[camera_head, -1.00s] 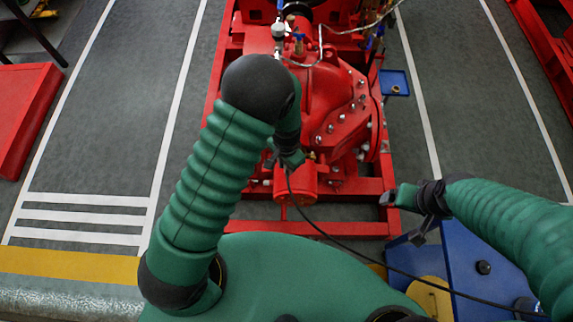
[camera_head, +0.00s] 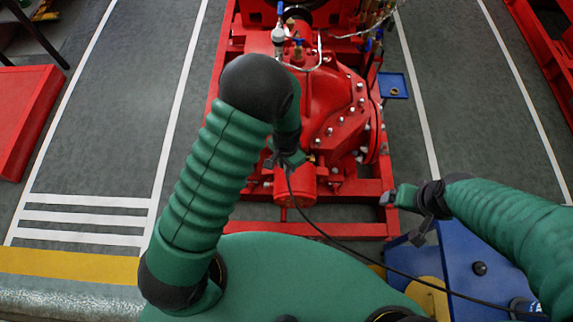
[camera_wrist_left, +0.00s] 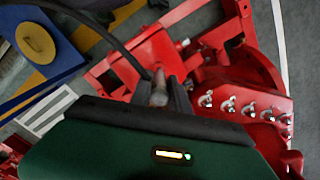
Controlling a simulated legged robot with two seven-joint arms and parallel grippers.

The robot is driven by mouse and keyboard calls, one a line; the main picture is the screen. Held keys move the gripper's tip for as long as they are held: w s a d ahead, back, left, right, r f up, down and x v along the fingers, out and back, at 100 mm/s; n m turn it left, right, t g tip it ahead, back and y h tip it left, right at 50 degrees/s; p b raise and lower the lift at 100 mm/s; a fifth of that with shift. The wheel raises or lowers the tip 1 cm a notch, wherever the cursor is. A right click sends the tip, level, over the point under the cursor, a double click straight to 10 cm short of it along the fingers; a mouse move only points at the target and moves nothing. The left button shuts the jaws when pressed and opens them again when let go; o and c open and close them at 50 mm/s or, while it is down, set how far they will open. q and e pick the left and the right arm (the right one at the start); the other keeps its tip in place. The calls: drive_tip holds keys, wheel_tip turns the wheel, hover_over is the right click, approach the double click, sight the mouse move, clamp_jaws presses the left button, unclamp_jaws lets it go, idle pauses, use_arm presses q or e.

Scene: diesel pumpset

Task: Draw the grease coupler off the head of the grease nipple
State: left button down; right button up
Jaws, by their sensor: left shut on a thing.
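The grease coupler (camera_wrist_left: 159,91) is a small metallic piece at the end of a black hose (camera_head: 352,251). In the left wrist view it sits between the dark fingers of my left gripper (camera_wrist_left: 166,94), which is shut on it. In the head view my left gripper (camera_head: 290,161) is just above the red cylindrical housing (camera_head: 294,187) at the pump's near end. The grease nipple cannot be made out, so I cannot tell whether the coupler is on its head. My right gripper (camera_head: 390,197) is over the right front of the red frame, away from the coupler; its jaws are unclear.
The red pump casing (camera_head: 335,95) with bolted flanges lies beyond my left gripper, on a red base frame (camera_head: 340,229). The hose trails right across a blue cart (camera_head: 455,262). A small blue tray (camera_head: 393,86) stands right of the pump.

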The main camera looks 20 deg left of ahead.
use_arm(q)
drive_tip(key=shift+r+p, duration=2.2)
drive_tip(key=shift+r, duration=0.35)
